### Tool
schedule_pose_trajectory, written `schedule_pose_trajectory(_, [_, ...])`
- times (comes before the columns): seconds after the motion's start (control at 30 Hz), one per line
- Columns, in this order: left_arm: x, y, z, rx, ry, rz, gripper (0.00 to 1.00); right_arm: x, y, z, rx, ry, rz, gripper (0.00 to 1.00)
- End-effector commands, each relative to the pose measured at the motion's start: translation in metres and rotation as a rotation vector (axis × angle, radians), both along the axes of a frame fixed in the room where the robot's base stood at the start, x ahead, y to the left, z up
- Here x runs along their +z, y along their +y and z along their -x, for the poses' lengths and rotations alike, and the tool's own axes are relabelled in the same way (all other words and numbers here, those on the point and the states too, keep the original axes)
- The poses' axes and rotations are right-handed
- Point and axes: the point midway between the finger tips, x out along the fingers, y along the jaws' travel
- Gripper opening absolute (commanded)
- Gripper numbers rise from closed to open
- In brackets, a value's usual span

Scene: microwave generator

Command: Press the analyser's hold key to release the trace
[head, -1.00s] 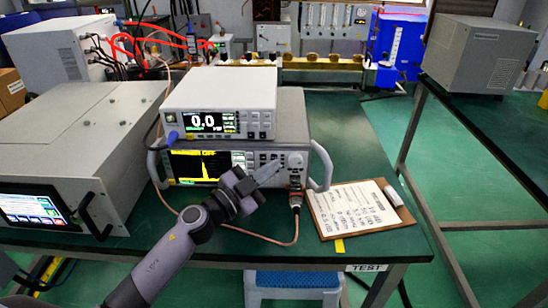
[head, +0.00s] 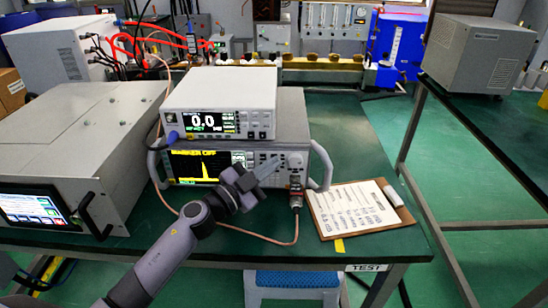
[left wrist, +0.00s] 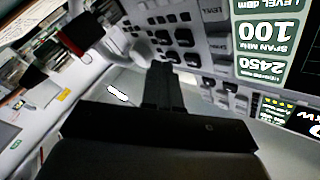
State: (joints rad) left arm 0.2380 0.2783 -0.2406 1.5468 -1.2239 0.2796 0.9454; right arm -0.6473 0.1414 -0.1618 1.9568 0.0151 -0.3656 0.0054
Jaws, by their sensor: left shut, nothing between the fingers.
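The analyser (head: 225,189) is the lower, wider instrument of a stack on the green bench. Its dark screen (head: 197,166) shows a yellow peaked trace, with yellow text along the top that seems to end in "OFF". My left gripper (head: 276,161) is shut and empty, its fingers pointing at the keys right of the screen. In the left wrist view the fingertips (left wrist: 160,68) are among rows of dark keys (left wrist: 183,38). I cannot tell whether they touch a key. The hold key's label is not readable. My right gripper is not in view.
A smaller meter (head: 220,100) reading 0.0 sits on the analyser. A connector with a copper-coloured cable (head: 296,200) juts from its lower right front. A clipboard (head: 355,209) lies to the right, and a grey case (head: 75,145) with a touchscreen stands at the left.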

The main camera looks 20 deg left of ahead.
Motion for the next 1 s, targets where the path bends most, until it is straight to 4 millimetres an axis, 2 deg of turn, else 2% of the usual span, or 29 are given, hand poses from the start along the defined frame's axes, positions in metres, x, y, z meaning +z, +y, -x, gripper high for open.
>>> schedule_pose_trajectory(0.67, [0.001,0.001,-0.004,-0.001,-0.001,0.000,0.00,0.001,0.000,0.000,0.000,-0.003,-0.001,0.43])
schedule_pose_trajectory(1.0, [0.001,-0.003,0.009,0.000,0.001,0.002,0.00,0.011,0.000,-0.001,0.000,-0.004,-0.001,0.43])
